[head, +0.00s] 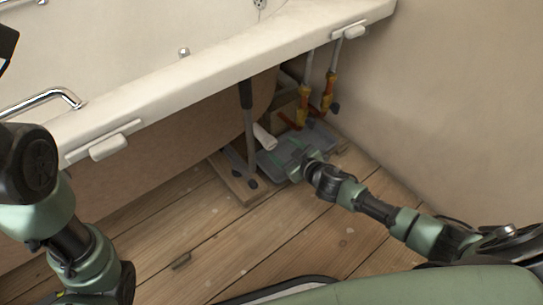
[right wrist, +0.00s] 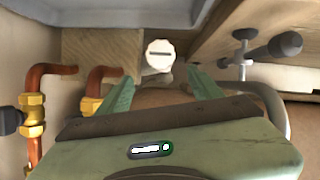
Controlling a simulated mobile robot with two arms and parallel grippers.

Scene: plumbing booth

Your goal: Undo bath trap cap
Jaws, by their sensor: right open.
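The white round trap cap (right wrist: 159,55) has a dark straight slot across its face. In the right wrist view it shows between and beyond the fingertips, in front of a wooden block. My right gripper (right wrist: 160,78) is open, one finger on each side of the cap in the picture, with a gap to it. In the head view my right gripper (head: 290,160) is low under the bath rim, over a grey tray (head: 322,136). A white plastic part (head: 264,137) shows beside it; the cap's face is hidden there. My left arm shows at the left, its gripper out of frame.
Copper pipes with brass fittings (right wrist: 33,108) stand close at the left in the right wrist view. A metal bath leg (right wrist: 242,55) is at the right. The bath rim (head: 200,85) overhangs the space. The plank floor (head: 210,245) in front is mostly clear.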

